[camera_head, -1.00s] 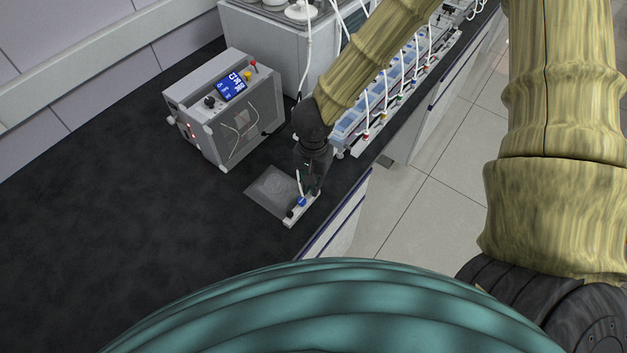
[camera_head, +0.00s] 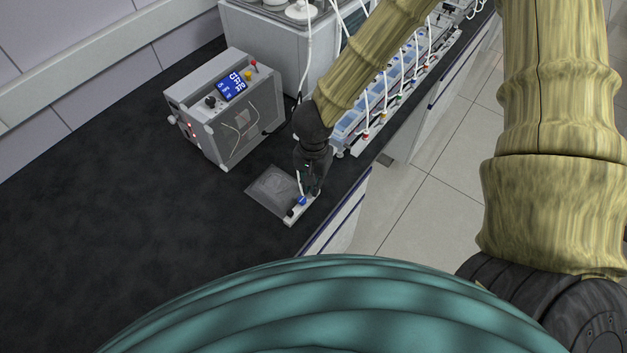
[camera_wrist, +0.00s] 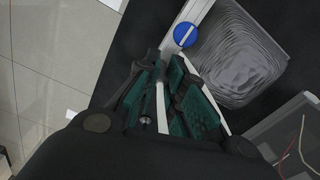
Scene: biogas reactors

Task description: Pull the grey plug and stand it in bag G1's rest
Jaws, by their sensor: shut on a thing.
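A flat grey bag (camera_head: 268,188) lies on the black bench, with a white bar (camera_head: 294,218) along its near right edge. The bar carries a blue round cap (camera_head: 302,201) and a dark knob. My gripper (camera_head: 313,191) points down over the bar's far end, just right of the blue cap. In the wrist view the bag (camera_wrist: 238,60) and blue cap (camera_wrist: 185,35) lie ahead of my gripper (camera_wrist: 163,88). Its teal-padded fingers are shut on a thin pale piece, apparently the grey plug, mostly hidden by the fingers. I cannot read a G1 label or tell whether the plug is clear of its seat.
A grey box with a blue display (camera_head: 226,112) stands left of my arm. A larger grey cabinet (camera_head: 262,50) stands behind. A row of blue-and-white units with tubes (camera_head: 385,105) runs along the back right. The bench drops to tiled floor on the right. The left bench is clear.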

